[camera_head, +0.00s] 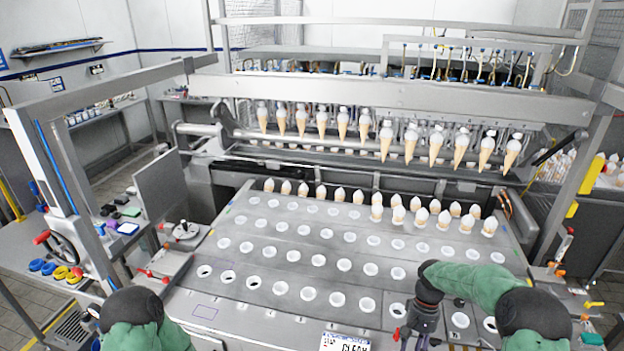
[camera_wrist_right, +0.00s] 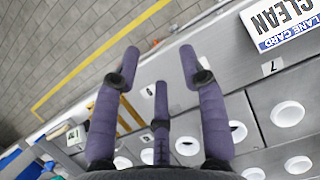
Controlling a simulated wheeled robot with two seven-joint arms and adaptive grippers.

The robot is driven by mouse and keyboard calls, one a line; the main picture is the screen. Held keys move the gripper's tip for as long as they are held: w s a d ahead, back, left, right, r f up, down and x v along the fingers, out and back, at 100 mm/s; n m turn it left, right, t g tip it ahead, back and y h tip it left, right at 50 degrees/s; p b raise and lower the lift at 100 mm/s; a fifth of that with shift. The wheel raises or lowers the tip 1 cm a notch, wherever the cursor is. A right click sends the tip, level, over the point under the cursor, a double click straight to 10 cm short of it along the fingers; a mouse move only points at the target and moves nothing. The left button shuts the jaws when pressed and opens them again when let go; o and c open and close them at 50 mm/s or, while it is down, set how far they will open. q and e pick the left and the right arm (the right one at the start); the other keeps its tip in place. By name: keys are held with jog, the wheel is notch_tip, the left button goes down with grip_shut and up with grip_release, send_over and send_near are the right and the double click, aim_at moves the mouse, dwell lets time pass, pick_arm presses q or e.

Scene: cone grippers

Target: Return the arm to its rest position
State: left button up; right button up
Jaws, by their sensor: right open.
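My right arm (camera_head: 478,282), in a green sleeve, reaches in from the lower right of the head view and bends down at a dark wrist. My right gripper (camera_head: 412,341) is low over the front edge of the grey holed plate (camera_head: 240,310). In the right wrist view its purple fingers (camera_wrist_right: 160,68) are spread with nothing between them. Of my left arm (camera_head: 135,318), only a dark joint and green sleeve show at the lower left; its gripper is out of view.
A white card marked CLEAN (camera_head: 344,343) lies at the plate's front edge, left of my right gripper; it also shows in the right wrist view (camera_wrist_right: 284,22). Filled cones (camera_head: 397,216) stand in the plate's back rows. More cones (camera_head: 410,142) hang from the machine bar behind.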

jog(key=s+a+f+t+y, duration=0.1)
jog(key=s+a+f, duration=0.35)
jog(key=f, duration=0.25)
jog(key=s+a+f+t+y, duration=0.1)
jog(key=s+a+f, duration=0.2)
jog(key=a+f, duration=0.35)
jog(key=s+a+f+t, duration=0.1)
jog(key=s+a+f, duration=0.2)
jog(key=s, duration=0.5)
jog(key=s+a+f+t, duration=0.1)
jog(key=s+a+f, duration=0.2)
jog(key=s, duration=0.5)
pick_arm(q)
notch_tip(320, 180, down, 15)
jog(key=b, duration=1.5)
jog(key=shift+w+f, duration=0.15)
pick_arm(e)
notch_tip(320, 180, down, 13)
jog(key=w+a, duration=0.1)
jog(key=w, duration=0.1)
jog(key=shift+w+a+n+t, duration=0.25)
jog(key=shift+n+t, duration=0.05)
jog(key=shift+n, duration=0.1)
pick_arm(q)
jog(key=shift+d, duration=0.1)
pick_arm(e)
jog(key=shift+d, duration=0.1)
